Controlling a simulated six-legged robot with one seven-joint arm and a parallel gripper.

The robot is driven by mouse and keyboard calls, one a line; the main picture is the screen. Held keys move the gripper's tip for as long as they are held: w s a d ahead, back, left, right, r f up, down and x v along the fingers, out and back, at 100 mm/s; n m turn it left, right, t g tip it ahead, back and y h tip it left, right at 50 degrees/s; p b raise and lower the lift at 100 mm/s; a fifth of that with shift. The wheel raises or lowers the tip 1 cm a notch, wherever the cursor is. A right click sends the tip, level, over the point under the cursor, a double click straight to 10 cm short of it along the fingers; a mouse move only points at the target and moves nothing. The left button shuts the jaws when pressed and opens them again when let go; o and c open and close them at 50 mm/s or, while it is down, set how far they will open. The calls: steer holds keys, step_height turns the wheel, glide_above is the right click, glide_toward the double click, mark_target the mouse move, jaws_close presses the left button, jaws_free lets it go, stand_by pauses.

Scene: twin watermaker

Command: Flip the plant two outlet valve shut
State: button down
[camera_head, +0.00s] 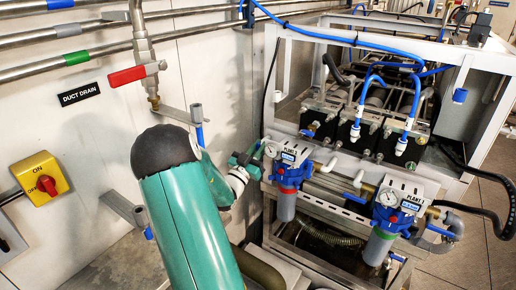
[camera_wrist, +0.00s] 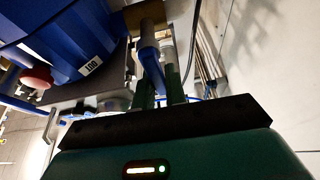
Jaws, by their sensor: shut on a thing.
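The plant two unit (camera_head: 290,155) is a white panel marked PLANT 2 with a round gauge and a blue filter housing, left of its twin in the head view. My teal arm reaches up to its left side, and my gripper (camera_head: 256,156) is small and partly hidden there. In the wrist view the green fingers of my gripper (camera_wrist: 163,80) stand on both sides of a blue valve lever (camera_wrist: 149,58) and are shut on it. The lever runs up toward a brass-coloured pipe fitting. The blue filter housing (camera_wrist: 75,35) fills the upper left of that view.
The plant one unit (camera_head: 399,192) stands to the right. A red-handled valve (camera_head: 135,74) hangs by the DUCT DRAIN sign (camera_head: 79,94) on the left wall. A yellow switch box (camera_head: 40,179) is lower left. Pipes and a white frame (camera_head: 365,48) crowd the back.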

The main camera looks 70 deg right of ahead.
steer(key=c, duration=1.4)
jaws_free()
steer(key=shift+c, duration=0.2)
steer(key=shift+s, duration=0.1)
steer(key=a+f+n+t, duration=0.2)
steer(key=a+n+t, duration=0.1)
steer(key=a+n, duration=0.3)
steer(key=w+a+f+n+t+y, duration=0.1)
steer(key=a+f+n+t, duration=0.2)
steer(key=a+n, duration=0.3)
steer(key=shift+w+a+n+t+y, duration=0.15)
steer(key=shift+a+n+t+y, duration=0.2)
steer(key=shift+n, duration=0.45)
steer(key=shift+r, duration=0.1)
